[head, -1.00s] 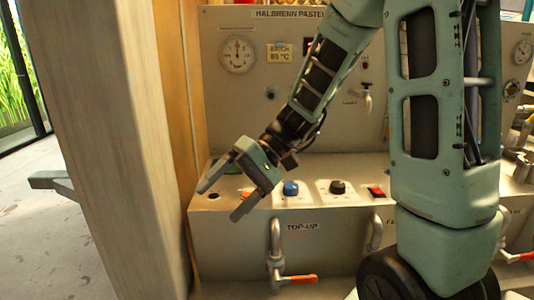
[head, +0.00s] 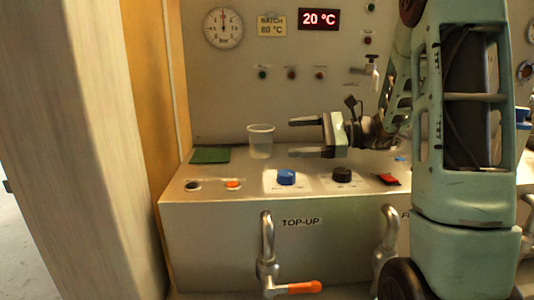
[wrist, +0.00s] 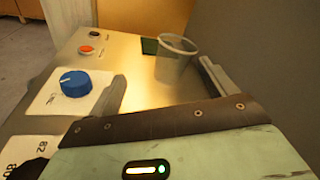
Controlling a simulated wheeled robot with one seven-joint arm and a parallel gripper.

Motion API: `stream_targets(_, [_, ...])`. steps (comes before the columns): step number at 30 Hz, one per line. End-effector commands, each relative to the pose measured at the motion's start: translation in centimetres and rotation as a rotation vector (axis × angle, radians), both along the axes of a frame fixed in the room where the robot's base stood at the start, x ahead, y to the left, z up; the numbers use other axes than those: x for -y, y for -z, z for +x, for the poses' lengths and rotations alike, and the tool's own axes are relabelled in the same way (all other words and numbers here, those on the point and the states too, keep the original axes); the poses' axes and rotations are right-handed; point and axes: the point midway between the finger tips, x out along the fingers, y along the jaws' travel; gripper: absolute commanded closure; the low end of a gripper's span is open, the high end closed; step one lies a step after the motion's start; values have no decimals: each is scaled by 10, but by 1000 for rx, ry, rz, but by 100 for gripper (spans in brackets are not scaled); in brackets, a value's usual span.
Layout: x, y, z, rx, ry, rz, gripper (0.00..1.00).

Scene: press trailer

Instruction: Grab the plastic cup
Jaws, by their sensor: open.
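The clear plastic cup (head: 261,142) stands upright on the console top, near its back left. It also shows in the wrist view (wrist: 175,62), ahead of my fingers and nearer the right one. My gripper (head: 305,137) is open and empty, to the right of the cup in the head view. Its two fingers point left toward the cup, with a gap between fingertips and cup. In the wrist view my gripper (wrist: 165,80) has a finger at each side of the picture.
A blue knob (head: 286,177), a black knob (head: 343,174), a red switch (head: 388,179) and buttons line the console's front. A green pad (head: 210,155) lies left of the cup. The gauge panel (head: 250,95) rises behind. A tap (head: 372,72) juts from it. A post (head: 75,150) stands at left.

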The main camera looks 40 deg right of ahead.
Motion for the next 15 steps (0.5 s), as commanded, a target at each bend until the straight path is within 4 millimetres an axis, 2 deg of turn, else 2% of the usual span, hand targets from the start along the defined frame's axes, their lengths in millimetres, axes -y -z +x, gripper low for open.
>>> stream_targets(1, [13,11,-5,-44,16,84,16])
stream_targets(7, [38,11,-19,-169,29,312,16])
stream_targets(11, [40,10,-19,-197,27,361,16])
stream_targets(15, [25,9,-5,-202,23,367,16])
